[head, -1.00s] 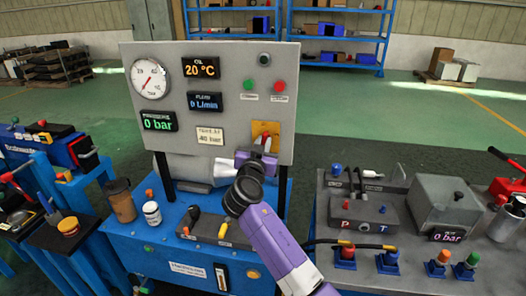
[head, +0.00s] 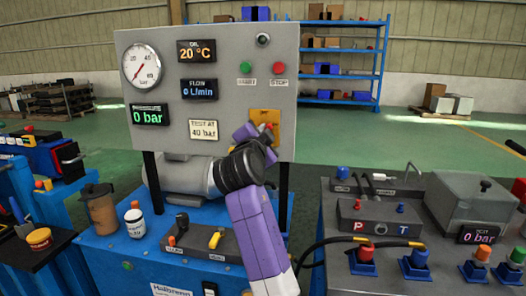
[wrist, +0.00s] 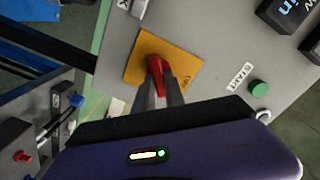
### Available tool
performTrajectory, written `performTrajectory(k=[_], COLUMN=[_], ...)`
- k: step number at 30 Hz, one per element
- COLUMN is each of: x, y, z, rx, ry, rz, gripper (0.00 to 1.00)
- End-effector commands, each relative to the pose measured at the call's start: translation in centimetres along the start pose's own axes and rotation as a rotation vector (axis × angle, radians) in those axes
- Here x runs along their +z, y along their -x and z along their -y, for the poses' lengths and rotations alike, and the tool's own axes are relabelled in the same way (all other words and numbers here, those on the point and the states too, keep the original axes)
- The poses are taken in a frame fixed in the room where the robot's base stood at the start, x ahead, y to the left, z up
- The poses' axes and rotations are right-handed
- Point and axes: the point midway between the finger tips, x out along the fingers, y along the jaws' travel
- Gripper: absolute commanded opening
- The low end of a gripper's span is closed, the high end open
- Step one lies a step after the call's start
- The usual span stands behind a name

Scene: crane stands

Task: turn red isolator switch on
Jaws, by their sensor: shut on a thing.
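The red isolator switch (wrist: 158,72) sits on a yellow-orange plate (wrist: 190,65) on the grey control panel. In the head view the plate (head: 264,115) is at the panel's lower right, and a bit of the red switch (head: 268,127) shows beside my gripper. My gripper (wrist: 160,88) is shut on the red handle, one dark finger on each side of it in the wrist view. In the head view my gripper (head: 254,133) reaches up to the plate, and my arm hides part of the panel's lower edge. The handle's exact angle is hard to tell.
Green (head: 244,68) and red (head: 278,67) buttons sit above the switch on the panel. The pressure display (head: 149,114) reads 0 bar. A lever block (head: 215,238) stands on the blue bench below. A hose bench (head: 335,215) stands at the right.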

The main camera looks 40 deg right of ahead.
Motion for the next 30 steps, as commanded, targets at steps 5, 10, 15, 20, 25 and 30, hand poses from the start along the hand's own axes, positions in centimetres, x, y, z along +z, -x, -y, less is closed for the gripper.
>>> performTrajectory(k=[5,10,15,20,25,30], x=[0.67,0.57,0.55,0.51,0.41,0.37], y=[0.07,0.04,0.03,0.01,-0.02,-0.04], z=[-0.81,-0.84,-0.89,-0.88,-0.87,-0.84], rx=[0.001,0.002,0.004,0.005,0.006,0.007], ry=[-0.171,-0.327,-0.462,-0.563,-0.638,-0.679], rz=[0.002,0.001,0.001,0.001,0.0,0.0], gripper=[0.0,0.0,0.0,0.0,0.0,0.0])
